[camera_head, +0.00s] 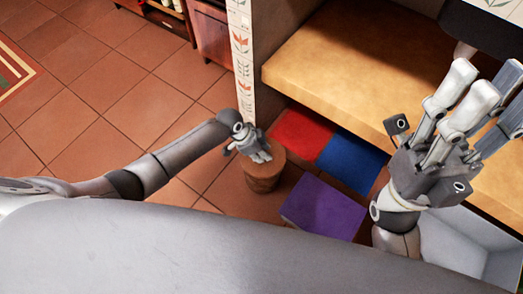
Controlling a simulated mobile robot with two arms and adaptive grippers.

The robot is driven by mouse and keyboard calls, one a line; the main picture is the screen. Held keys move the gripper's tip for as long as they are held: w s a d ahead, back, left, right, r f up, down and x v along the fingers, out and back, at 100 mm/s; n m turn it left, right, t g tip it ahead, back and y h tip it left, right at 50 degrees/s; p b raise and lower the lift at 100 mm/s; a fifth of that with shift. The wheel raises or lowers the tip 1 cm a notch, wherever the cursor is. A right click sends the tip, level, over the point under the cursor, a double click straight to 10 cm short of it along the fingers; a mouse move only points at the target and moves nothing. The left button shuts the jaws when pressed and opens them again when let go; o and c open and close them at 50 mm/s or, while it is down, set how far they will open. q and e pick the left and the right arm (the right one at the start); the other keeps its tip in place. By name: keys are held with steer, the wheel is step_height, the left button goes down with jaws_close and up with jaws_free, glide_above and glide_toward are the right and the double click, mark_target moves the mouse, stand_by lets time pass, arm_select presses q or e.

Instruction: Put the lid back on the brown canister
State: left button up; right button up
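A brown round-sided object (263,181), which looks like the canister, stands below the counter near the middle of the head view. My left gripper (258,154) is over its top and hides part of it. I cannot tell whether they touch, or whether the gripper's fingers are open or shut. I cannot make out a separate lid. My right gripper (487,84) is raised at the right, in front of the wooden counter, its fingers pointing up and spread apart, with nothing visible between them.
A wooden counter (330,70) spans the upper right. Red (299,133), blue (351,164) and purple (323,208) flat-looking pieces lie below it. A pale open-looking bin (455,243) is at lower right. A patterned narrow panel (241,60) stands beside the counter. Tiled floor (110,90) at left is clear.

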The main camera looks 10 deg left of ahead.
arm_select(q)
steer(key=o, duration=0.9)
steer(key=shift+o, duration=0.4)
steer(key=o, duration=0.4)
steer(key=shift+o, duration=0.2)
steer(key=shift+r, duration=0.1)
